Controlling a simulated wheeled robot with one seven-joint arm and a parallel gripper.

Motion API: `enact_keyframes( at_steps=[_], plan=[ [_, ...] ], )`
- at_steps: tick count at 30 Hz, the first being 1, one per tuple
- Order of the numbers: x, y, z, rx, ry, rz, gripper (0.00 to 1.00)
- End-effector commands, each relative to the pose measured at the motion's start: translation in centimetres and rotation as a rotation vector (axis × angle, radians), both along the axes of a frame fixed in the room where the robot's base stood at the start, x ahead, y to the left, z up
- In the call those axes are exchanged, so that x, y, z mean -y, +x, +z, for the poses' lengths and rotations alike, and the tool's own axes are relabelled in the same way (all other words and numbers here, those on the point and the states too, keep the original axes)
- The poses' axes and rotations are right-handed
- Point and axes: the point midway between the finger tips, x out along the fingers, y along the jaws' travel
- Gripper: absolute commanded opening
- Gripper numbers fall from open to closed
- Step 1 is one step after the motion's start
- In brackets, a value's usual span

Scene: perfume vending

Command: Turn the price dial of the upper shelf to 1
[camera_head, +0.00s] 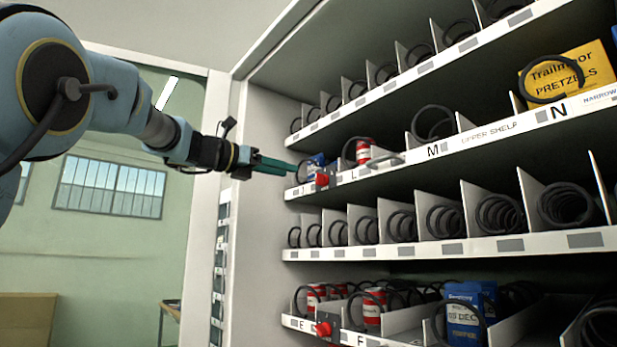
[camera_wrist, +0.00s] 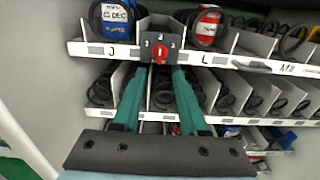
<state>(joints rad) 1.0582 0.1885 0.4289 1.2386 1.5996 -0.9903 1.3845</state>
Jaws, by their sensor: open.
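The upper shelf's price dial (camera_head: 322,180) is a red knob on the front rail of the upper shelf (camera_head: 480,138), between the labels J and L. It also shows in the wrist view as a red knob (camera_wrist: 160,52) on a dark plate with small pale marks. Which mark the knob points to is too small to tell. My gripper (camera_head: 292,165) has two teal fingers and is open and empty. In the wrist view the fingertips (camera_wrist: 158,72) stand apart, one on each side below the dial. I cannot tell whether they touch it.
A blue box (camera_wrist: 113,20) and a red-and-white can (camera_wrist: 206,26) stand in coils behind the rail on either side of the dial. A second red dial (camera_head: 324,328) is on the lower shelf. A grey handle (camera_head: 384,160) sits right of L. A side wall (camera_head: 262,130) borders the left.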

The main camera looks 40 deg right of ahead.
Motion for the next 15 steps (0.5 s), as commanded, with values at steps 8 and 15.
enact_keyframes(
  at_steps=[8,15],
  plan=[
    [5.3,-0.3,0.4,-0.004,0.001,-0.001,0.42],
    [8.5,-0.5,0.2,-0.005,0.000,0.000,0.42]
  ],
)
